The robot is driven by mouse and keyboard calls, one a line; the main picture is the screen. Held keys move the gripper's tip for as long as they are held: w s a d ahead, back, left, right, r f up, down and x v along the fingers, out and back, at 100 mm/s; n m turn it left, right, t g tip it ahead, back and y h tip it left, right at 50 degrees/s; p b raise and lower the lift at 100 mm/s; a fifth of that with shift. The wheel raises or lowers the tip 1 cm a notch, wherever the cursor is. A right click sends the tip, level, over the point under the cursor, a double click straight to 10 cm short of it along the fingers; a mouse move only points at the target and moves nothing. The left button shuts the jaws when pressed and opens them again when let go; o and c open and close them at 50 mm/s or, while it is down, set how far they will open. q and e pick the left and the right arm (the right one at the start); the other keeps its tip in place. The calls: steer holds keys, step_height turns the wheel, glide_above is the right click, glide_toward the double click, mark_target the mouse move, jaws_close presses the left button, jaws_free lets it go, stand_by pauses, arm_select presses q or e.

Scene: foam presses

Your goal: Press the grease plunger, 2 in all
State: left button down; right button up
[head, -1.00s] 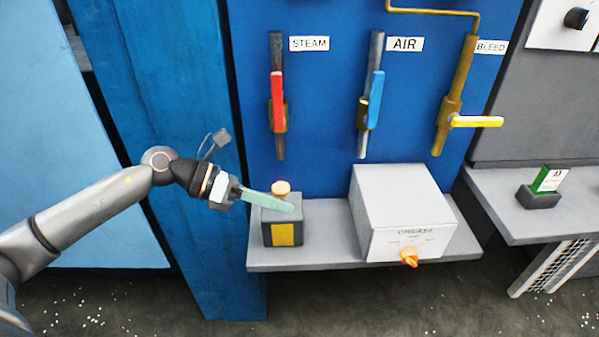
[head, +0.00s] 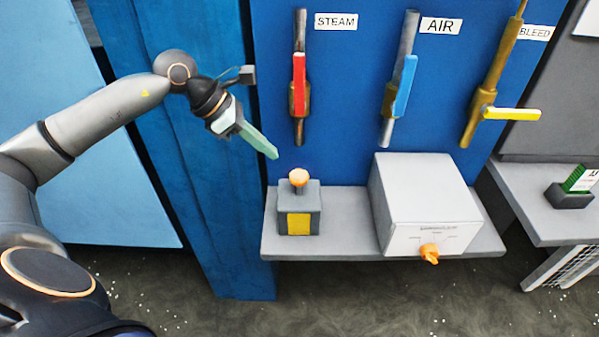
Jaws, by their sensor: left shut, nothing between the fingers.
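The grease plunger is an orange round knob (head: 299,177) on top of a small grey box (head: 315,209) with a yellow front panel. It stands on the left part of the grey shelf and the knob sits raised above the box. My left gripper (head: 275,154) has pale green fingers that are shut and empty. Its tips point down and to the right, above and to the left of the knob, apart from it. My right gripper is not in view.
A larger grey box (head: 425,195) with an orange dial (head: 429,253) stands right of the plunger on the shelf (head: 345,232). Above are a red STEAM handle (head: 299,80), a blue AIR handle (head: 405,85) and a yellow BLEED handle (head: 512,114). A blue pillar (head: 205,190) stands at left.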

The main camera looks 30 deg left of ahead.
mark_target(298, 174)
arm_select(q)
steer(key=shift+x, duration=3.35)
step_height(298, 174, down, 5)
steer(key=b, duration=0.4)
steer(key=shift+r+b, duration=0.1)
steer(key=shift+b, duration=0.25)
steer(key=shift+r+p, duration=0.25)
steer(key=shift+p, duration=0.05)
steer(key=shift+s+a+r+b, duration=0.15)
steer(key=shift+s+a+b, duration=0.65)
steer(key=shift+s+a, duration=0.1)
steer(key=shift+s+a+r, duration=0.1)
steer(key=shift+a+r, duration=0.05)
steer(key=shift+r, duration=0.25)
steer(key=shift+r, duration=0.1)
